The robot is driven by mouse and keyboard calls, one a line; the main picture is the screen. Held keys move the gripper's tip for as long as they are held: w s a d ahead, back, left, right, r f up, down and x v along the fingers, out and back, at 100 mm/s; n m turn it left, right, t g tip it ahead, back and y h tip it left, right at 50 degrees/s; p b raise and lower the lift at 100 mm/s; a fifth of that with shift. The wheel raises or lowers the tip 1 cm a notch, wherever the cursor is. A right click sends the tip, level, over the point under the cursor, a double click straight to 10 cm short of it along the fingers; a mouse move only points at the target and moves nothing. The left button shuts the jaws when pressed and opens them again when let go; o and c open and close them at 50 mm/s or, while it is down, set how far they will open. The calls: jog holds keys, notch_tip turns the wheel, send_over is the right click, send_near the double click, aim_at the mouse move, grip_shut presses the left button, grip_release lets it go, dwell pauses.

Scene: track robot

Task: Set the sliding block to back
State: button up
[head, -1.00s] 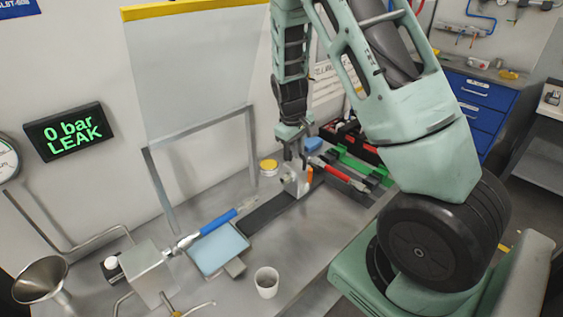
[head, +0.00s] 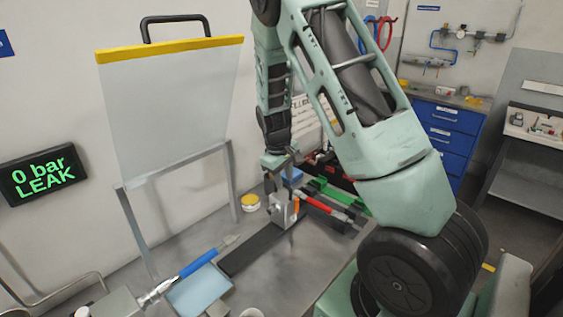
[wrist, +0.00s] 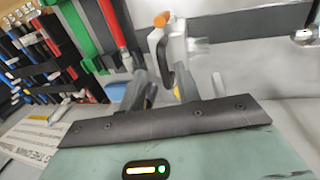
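The sliding block (head: 283,213) is a small silvery block with an orange part on it. It sits on a dark flat rail (head: 248,250) on the metal bench, towards the rail's far right end. My gripper (head: 281,187) points down right at the block, its fingers apart. In the wrist view the block (wrist: 176,47) stands just beyond my gripper (wrist: 160,88), with a gap between the two dark fingers. A dark curved piece shows in front of the block. Whether the fingers touch the block cannot be told.
A clear guard panel (head: 170,105) with a yellow top edge stands behind the rail. A yellow-lidded jar (head: 250,203) is left of the block. A blue-handled tool (head: 198,264) and pale blue tray (head: 200,291) lie at front left. A red-and-green tool rack (head: 335,193) is to the right.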

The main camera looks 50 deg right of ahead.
jog(key=a+r+b, duration=0.3)
jog(key=r, duration=1.3)
jog(key=shift+a+r, duration=0.15)
jog(key=shift+r, duration=0.2)
jog(key=shift+s, duration=0.1)
jog(key=s+a+f+t+y, duration=0.1)
jog(key=s+a+f, duration=0.45)
jog(key=a, duration=0.35)
jog(key=s+a+f+t+y, duration=0.1)
jog(key=s+a+f+t, duration=0.1)
jog(key=s+a+f, duration=0.4)
jog(key=s+a+r+n+g, duration=0.1)
jog(key=s+a+n, duration=0.2)
jog(key=s+a, duration=0.3)
jog(key=s+a+r+n+g+b, duration=0.1)
jog(key=s+a+n, duration=0.3)
jog(key=a, duration=1)
jog(key=s+g, duration=0.1)
jog(key=s, duration=0.2)
jog(key=shift+a+r+y, duration=0.2)
jog(key=shift+r+y, duration=0.1)
jog(key=shift+y, duration=0.1)
